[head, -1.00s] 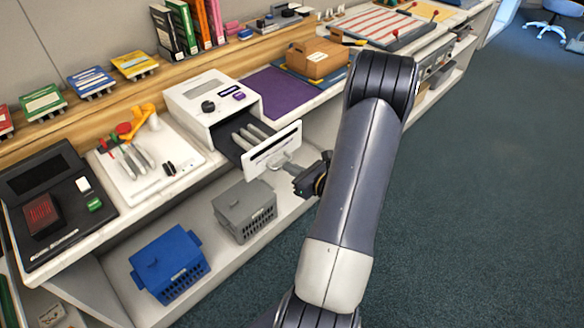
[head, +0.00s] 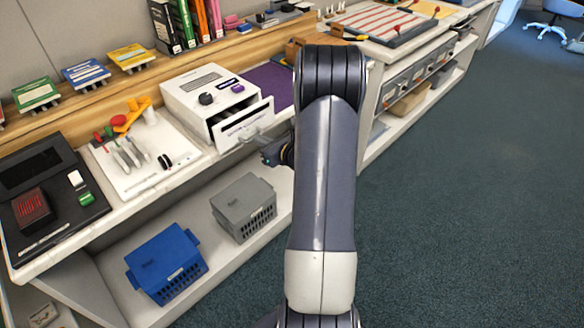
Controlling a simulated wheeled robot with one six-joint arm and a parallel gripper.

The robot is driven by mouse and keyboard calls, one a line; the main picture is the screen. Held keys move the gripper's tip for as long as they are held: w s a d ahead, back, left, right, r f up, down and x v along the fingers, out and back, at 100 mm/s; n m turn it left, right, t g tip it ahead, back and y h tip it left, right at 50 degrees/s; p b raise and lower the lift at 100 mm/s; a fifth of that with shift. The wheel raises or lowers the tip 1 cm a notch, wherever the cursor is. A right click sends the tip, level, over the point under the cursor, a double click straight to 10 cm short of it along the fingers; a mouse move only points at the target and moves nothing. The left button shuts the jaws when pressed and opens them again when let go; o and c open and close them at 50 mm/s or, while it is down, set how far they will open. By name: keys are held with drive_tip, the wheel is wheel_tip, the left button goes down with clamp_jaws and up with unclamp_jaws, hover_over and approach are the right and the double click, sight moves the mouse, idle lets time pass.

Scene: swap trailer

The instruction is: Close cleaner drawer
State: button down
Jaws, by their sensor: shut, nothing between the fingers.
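The cleaner is a white box (head: 203,88) with a dark knob and a purple button, standing on the white counter. The drawer's contents are hidden. My gripper (head: 262,150) is at the lower part of the drawer front, near its handle. It is shut with nothing held; I cannot tell whether it touches the drawer. My arm hides part of the counter on the right.
A white tray with tools (head: 130,155) and a black device (head: 45,195) stand left of the cleaner. A grey crate (head: 243,205) and a blue crate (head: 165,262) sit on the lower shelf. The floor (head: 450,220) to the right is clear.

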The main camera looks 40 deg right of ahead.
sight(248, 131)
drive_tip(key=x, duration=0.2)
drive_tip(key=b+x, duration=0.1)
drive_tip(key=x, duration=0.1)
drive_tip(key=shift+w+r, duration=0.2)
drive_tip(key=shift+r, duration=0.1)
drive_tip(key=shift+w, duration=0.25)
drive_tip(key=shift+r, duration=0.3)
drive_tip(key=shift+d, duration=0.1)
